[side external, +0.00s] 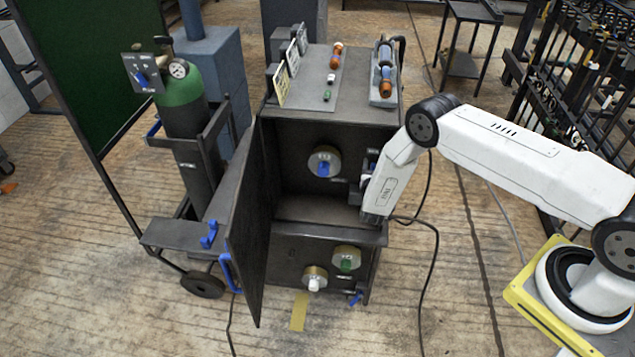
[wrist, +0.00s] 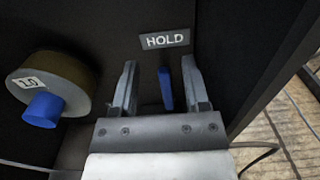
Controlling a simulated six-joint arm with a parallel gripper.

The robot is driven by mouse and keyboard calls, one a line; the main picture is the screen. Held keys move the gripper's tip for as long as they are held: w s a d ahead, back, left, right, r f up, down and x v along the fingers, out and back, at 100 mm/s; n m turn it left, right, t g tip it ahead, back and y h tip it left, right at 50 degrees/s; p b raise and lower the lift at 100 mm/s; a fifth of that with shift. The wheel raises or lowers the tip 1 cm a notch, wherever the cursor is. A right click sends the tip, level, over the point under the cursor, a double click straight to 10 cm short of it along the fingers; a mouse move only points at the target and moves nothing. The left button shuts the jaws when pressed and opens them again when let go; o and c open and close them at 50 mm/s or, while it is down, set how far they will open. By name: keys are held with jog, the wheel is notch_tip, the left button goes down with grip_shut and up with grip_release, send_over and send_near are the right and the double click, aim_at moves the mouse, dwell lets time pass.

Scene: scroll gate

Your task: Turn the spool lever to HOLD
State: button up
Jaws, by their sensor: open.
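The blue lever (wrist: 165,89) stands nearly upright in the wrist view, just below the HOLD label (wrist: 165,39). Its tip points toward the label. My gripper (wrist: 159,66) is open, with one finger on each side of the lever. The lever is nearer the right finger; I cannot tell whether they touch. In the side external view my gripper (side external: 369,188) is at the right side of the open cabinet, and my wrist hides most of the lever there.
A round dial with a blue knob (wrist: 42,110) is left of my gripper; it also shows in the side external view (side external: 324,162). The cabinet door (side external: 247,225) hangs open on the left. The cabinet's right wall (wrist: 250,65) is close beside my right finger.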

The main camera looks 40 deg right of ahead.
jog(key=shift+w, duration=0.1)
jog(key=s+a+r+n+g+y, duration=0.2)
jog(key=a+r+n+y, duration=0.5)
jog(key=n, duration=0.7)
jog(key=s+a+r+n+g+y, duration=0.3)
jog(key=r+n+y, duration=0.35)
jog(key=n, duration=0.85)
jog(key=s+a+r+n+g, duration=0.1)
jog(key=s+r+n, duration=0.3)
jog(key=s+n, duration=0.4)
jog(key=s+a+r+n+g, duration=0.1)
jog(key=s+r+n+g, duration=0.3)
jog(key=s+n, duration=0.4)
jog(key=s+r, duration=0.1)
jog(key=s, duration=0.4)
jog(key=shift+a+h, duration=0.2)
jog(key=shift+h, duration=0.15)
jog(key=shift+w+r, duration=0.1)
jog(key=shift+r, duration=0.1)
jog(key=shift+c, duration=0.3)
